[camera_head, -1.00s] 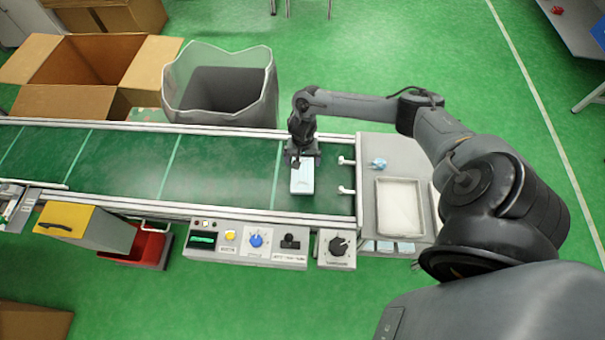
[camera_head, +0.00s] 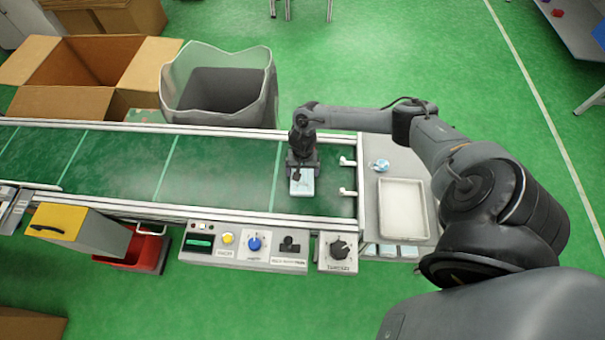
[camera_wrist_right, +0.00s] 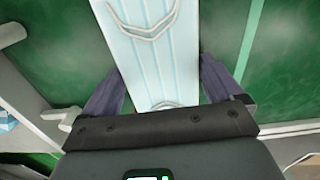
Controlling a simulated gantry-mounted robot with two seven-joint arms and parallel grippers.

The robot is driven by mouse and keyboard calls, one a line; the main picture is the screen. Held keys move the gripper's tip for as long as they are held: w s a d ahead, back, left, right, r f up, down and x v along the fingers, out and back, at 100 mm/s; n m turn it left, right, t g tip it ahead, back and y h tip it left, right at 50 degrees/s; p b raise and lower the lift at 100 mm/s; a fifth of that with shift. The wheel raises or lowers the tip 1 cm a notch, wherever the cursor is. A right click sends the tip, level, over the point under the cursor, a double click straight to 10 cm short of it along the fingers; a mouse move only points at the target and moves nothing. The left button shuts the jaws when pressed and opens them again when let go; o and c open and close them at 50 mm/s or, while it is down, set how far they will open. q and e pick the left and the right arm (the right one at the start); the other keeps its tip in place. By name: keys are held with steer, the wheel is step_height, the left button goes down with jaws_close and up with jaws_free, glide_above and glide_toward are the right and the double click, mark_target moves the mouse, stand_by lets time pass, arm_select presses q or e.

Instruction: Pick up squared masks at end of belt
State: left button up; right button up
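A light blue and white pleated mask (camera_head: 302,187) lies flat on the green belt (camera_head: 225,175) near its right end. My right gripper (camera_head: 302,170) points down over the mask and hides its far part. In the right wrist view, the mask (camera_wrist_right: 152,55) runs between the two dark fingers of the gripper (camera_wrist_right: 160,82). The fingers are apart, one along each long side of the mask, close to its edges. Whether they touch it I cannot tell. My left gripper is not in view.
A white tray (camera_head: 403,207) sits on the grey end table, with a small blue-white item (camera_head: 380,165) behind it. A grey bin (camera_head: 222,90) and open carton (camera_head: 85,75) stand behind the belt. A control panel (camera_head: 245,243) lines the front.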

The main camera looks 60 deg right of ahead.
steer(key=c, duration=0.6)
steer(key=shift+r, duration=0.1)
